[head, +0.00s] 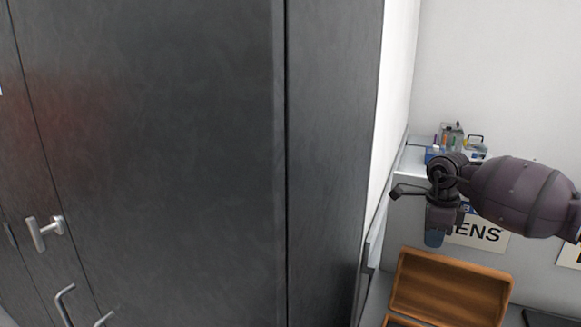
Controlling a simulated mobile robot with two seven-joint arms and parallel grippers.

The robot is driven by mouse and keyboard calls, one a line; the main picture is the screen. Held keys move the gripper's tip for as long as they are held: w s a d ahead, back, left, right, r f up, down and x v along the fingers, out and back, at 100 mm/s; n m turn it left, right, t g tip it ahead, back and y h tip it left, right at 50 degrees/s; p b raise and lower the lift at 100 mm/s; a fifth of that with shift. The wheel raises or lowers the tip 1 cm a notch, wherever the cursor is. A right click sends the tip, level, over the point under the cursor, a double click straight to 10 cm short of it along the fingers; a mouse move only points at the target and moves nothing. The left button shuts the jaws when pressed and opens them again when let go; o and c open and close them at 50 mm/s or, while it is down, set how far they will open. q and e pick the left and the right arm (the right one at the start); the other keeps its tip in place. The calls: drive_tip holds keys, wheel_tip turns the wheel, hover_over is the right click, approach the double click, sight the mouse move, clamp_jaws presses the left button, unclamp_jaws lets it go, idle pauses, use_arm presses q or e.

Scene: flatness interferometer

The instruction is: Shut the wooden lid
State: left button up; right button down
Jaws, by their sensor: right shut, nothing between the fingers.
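A wooden box shows at the lower right, cut off by the bottom edge of the head view. Its wooden lid (449,288) stands raised and tilted back, its framed inner face towards me. Only a sliver of the box body (398,322) shows below it. My right gripper (434,238) points down above the lid's upper edge, in front of the wall sign. It is shut with nothing in it and appears apart from the lid. My left gripper is not in view.
A large dark cabinet (180,150) with metal handles (46,231) fills the left and middle. A shelf behind my right wrist holds small bottles and containers (452,135). A white sign with black letters (480,234) is behind the lid. The light wall above is bare.

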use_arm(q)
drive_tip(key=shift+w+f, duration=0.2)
use_arm(e)
drive_tip(key=shift+f, duration=0.65)
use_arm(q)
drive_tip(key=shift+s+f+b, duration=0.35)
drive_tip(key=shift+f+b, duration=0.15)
use_arm(e)
drive_tip(key=shift+f, duration=0.75)
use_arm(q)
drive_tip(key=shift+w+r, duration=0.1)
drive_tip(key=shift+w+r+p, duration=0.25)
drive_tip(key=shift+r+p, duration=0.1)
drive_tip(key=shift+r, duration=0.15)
use_arm(e)
drive_tip(key=shift+s+a+r, duration=0.1)
drive_tip(key=shift+s+a, duration=0.1)
drive_tip(key=shift+s, duration=0.15)
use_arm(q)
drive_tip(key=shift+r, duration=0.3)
use_arm(e)
drive_tip(key=shift+s+a, duration=0.2)
drive_tip(key=shift+s, duration=0.1)
